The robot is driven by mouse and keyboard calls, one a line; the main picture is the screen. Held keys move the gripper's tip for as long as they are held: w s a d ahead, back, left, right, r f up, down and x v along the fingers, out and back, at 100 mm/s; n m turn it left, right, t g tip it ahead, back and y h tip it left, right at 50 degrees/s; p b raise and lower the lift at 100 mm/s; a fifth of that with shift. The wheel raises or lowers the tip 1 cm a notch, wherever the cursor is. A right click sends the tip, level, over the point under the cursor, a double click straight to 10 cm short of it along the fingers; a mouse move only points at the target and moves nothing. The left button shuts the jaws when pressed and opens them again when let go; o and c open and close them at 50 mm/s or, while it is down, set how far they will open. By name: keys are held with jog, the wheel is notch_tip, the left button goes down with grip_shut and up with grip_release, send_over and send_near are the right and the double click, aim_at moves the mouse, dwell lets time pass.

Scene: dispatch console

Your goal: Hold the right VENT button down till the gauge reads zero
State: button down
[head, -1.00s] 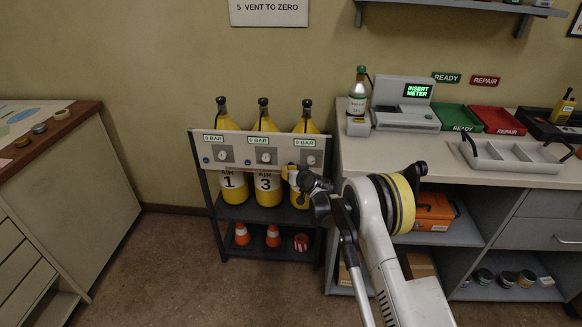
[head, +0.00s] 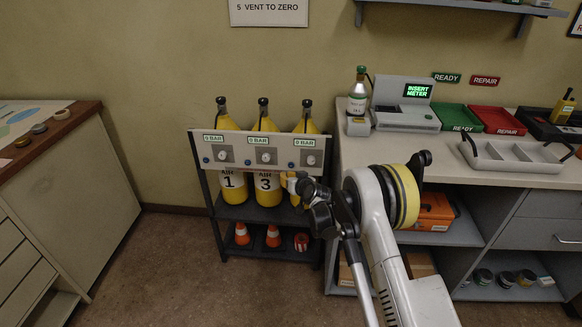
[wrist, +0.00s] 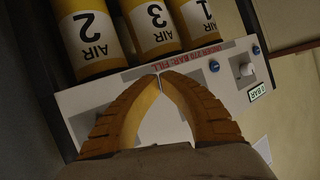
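The white vent panel (head: 236,149) runs across the front of the cylinder rack and shows three displays. The right display (head: 304,143) reads 0 BAR, as do the middle and left ones. My gripper (head: 289,180) is just below the panel's right part in the head view. In the wrist view my gripper's orange fingers (wrist: 160,76) are shut, tips together with nothing between. Blue buttons (wrist: 214,66) and a white knob (wrist: 243,70) show beside them. I cannot tell which is the right VENT button, or whether my fingertips touch the panel.
A counter (head: 362,155) with a meter device (head: 407,112) and trays is at right. A wooden-topped cabinet (head: 60,138) is at left. Floor in front is clear.

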jog(key=s, duration=0.2)
jog(key=shift+s, duration=0.35)
jog(key=s+d+r+g+h, duration=0.1)
jog(key=s+d+r, duration=0.3)
jog(key=r, duration=0.3)
jog(key=s+d+r, duration=0.3)
jog(key=r, duration=0.4)
jog(key=s+d+r+g+h, duration=0.1)
jog(key=s+d+r, duration=0.3)
jog(key=r, duration=0.4)
jog(key=s+d+r+m+h, duration=0.1)
jog(key=s+d+r, duration=0.2)
jog(key=s, duration=0.4)
jog(key=s+d+r+m+h, duration=0.1)
jog(key=s+d+r, duration=0.25)
jog(key=s, duration=0.45)
jog(key=s+d+f+g, duration=0.1)
jog(key=s+d, duration=0.1)
jog(key=s, duration=0.5)
jog(key=s+d+f+m+g+h, duration=0.1)
jog(key=s+d+f, duration=0.1)
jog(key=s, duration=0.6)
jog(key=s+d+f+h, duration=0.1)
jog(key=s+d, duration=0.3)
jog(key=s, duration=0.3)
jog(key=shift+s+d+f+g, duration=0.25)
jog(key=shift+s+g, duration=0.05)
jog(key=shift+g, duration=0.1)
